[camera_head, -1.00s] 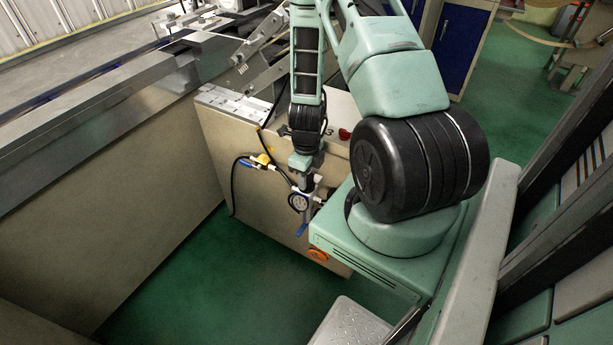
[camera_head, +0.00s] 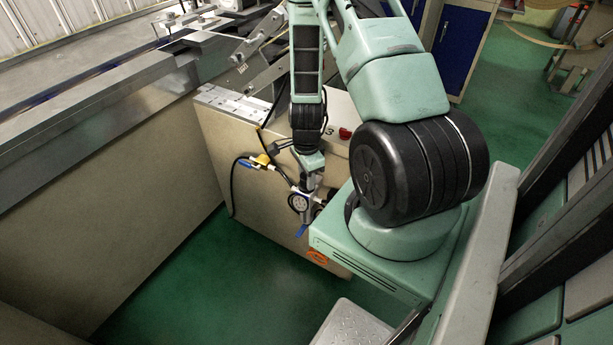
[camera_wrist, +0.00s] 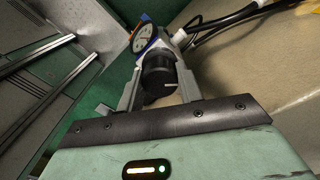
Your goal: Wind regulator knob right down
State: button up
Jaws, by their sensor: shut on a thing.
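The regulator knob (camera_wrist: 158,74) is black and round with a pale mark on its side. In the wrist view it sits between the two grey fingers of my gripper (camera_wrist: 158,86), which is shut on it. The regulator's round white pressure gauge (camera_wrist: 142,38) is just beyond the knob; it also shows in the head view (camera_head: 299,203), on the front of the cream cabinet. In the head view my gripper (camera_head: 308,184) points down at the top of the regulator and hides the knob. A blue piece (camera_head: 301,231) hangs at the regulator's lower end.
A yellow fitting (camera_head: 262,159) and a blue-handled valve (camera_head: 245,163) with black hoses are left of the regulator on the cabinet (camera_head: 237,144). A red button (camera_head: 345,133) is above right. Green floor (camera_head: 200,270) is open in front.

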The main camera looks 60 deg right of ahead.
jog(key=n, duration=0.4)
jog(key=shift+n, duration=0.3)
jog(key=n, duration=0.4)
jog(key=shift+n, duration=0.3)
jog(key=n, duration=0.4)
jog(key=shift+n, duration=0.3)
jog(key=shift+d+n, duration=0.1)
jog(key=shift+n, duration=1.8)
jog(key=o, duration=1)
jog(key=shift+r, duration=0.1)
notch_tip(320, 180, up, 17)
jog(key=shift+r+p, duration=0.15)
jog(key=shift+p, duration=0.5)
